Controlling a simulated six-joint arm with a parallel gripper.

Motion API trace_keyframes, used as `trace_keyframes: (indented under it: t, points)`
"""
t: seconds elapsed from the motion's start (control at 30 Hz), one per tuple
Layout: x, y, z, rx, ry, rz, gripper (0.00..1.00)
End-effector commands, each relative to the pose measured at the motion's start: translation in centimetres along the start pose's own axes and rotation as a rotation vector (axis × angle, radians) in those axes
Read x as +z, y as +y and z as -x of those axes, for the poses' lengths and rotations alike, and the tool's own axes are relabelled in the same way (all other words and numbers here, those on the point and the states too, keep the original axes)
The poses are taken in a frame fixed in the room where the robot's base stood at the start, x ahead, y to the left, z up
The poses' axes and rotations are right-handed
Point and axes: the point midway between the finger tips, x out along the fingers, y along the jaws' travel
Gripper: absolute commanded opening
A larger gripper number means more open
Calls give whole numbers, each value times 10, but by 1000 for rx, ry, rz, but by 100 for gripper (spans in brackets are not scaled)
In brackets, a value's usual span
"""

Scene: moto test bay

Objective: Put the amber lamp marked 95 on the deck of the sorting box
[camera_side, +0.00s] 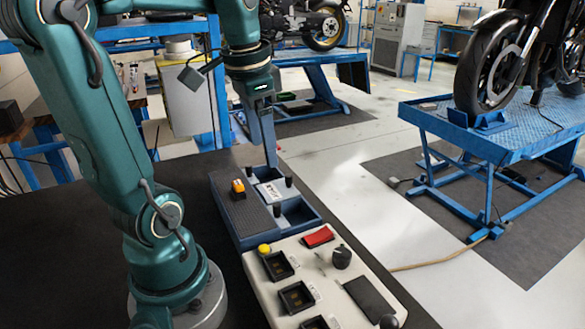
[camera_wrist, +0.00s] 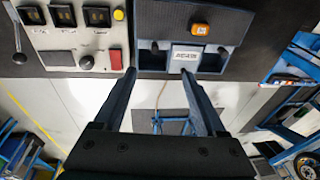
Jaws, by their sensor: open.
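The amber lamp (camera_side: 238,188) sits on the dark ribbed deck (camera_side: 250,217) of the blue sorting box (camera_side: 229,222). In the wrist view the lamp (camera_wrist: 199,28) is an orange block with a pale mark on top, too small to read. The deck (camera_wrist: 160,22) around it is bare. My gripper (camera_wrist: 158,72) is open with nothing between its fingers. In the side view my gripper (camera_side: 271,163) points down near the box's compartment side, apart from the lamp. Its fingers overlap there.
A white card (camera_wrist: 187,55) lies between compartments holding dark posts (camera_wrist: 222,51). Beside the box is a pale control panel (camera_side: 262,290) with dark sockets, a yellow button (camera_side: 264,249), a red switch (camera_side: 318,236) and a black knob (camera_side: 341,257). The black bench top (camera_side: 70,235) is clear to the left.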

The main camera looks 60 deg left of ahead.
Motion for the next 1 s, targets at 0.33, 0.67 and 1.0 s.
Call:
trace_keyframes:
  t: [0.33,0.67,1.0]
  points:
    - [24,111,-14,65,294,10,74]
    - [33,126,-19,106,340,29,74]
    - [33,126,-19,105,338,29,74]
